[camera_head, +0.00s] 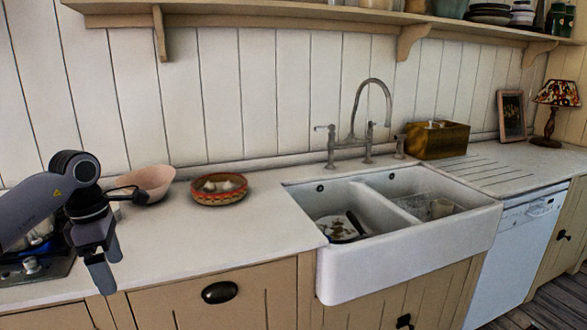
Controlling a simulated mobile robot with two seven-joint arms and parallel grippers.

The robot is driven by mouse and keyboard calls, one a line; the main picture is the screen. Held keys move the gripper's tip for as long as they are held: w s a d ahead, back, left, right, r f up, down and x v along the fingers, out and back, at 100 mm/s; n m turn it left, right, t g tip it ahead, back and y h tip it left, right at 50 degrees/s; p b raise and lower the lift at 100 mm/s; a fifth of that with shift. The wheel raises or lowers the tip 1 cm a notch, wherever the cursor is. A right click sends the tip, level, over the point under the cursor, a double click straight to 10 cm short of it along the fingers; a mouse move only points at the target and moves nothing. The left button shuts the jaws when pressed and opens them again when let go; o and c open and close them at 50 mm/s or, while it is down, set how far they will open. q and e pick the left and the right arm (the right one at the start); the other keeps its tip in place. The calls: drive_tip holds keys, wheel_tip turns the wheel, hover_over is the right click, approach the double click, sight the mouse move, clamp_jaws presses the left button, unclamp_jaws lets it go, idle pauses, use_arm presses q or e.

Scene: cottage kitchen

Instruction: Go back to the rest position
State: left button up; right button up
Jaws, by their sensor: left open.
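My left gripper (107,270) comes in from the left and hangs with its fingers pointing down, in front of the counter's front edge at the left. It is open and nothing shows between its fingers. My right gripper is not in view. My left arm hides part of the stove area behind it.
The counter (255,232) carries a pink bowl (150,180) and a patterned basket (219,189). A stove (38,262) is at the far left. A double sink (380,260) holds dishes. A wooden box (438,140), frame (511,116) and lamp (555,100) stand at right.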

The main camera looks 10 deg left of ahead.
use_arm(q)
drive_tip(key=d+f+h, duration=0.4)
drive_tip(key=d, duration=0.5)
drive_tip(key=d+f+h, duration=0.4)
drive_tip(key=d+f, duration=0.1)
drive_tip(key=d, duration=0.5)
drive_tip(key=s+d+r+n+t+h, duration=0.1)
drive_tip(key=s+d+n+t+h, duration=0.15)
drive_tip(key=d+n+h, duration=0.3)
drive_tip(key=s+d+n+t+h, duration=0.25)
drive_tip(key=d+n+h, duration=0.2)
drive_tip(key=d, duration=0.25)
drive_tip(key=s+a+f+n+t+y, duration=0.1)
drive_tip(key=s+a+f+n+y, duration=0.2)
drive_tip(key=n, duration=0.8)
drive_tip(key=s+a+f+n+t+y, duration=0.2)
drive_tip(key=s+a+f+n+y, duration=0.2)
drive_tip(key=s+f+n+y, duration=0.3)
drive_tip(key=s+a+f+n+t+y, duration=0.2)
drive_tip(key=s+a+f+n+y, duration=0.2)
drive_tip(key=f+n, duration=0.8)
drive_tip(key=s+n+y, duration=0.1)
drive_tip(key=n+y, duration=0.1)
drive_tip(key=n, duration=0.3)
drive_tip(key=shift+s, duration=0.15)
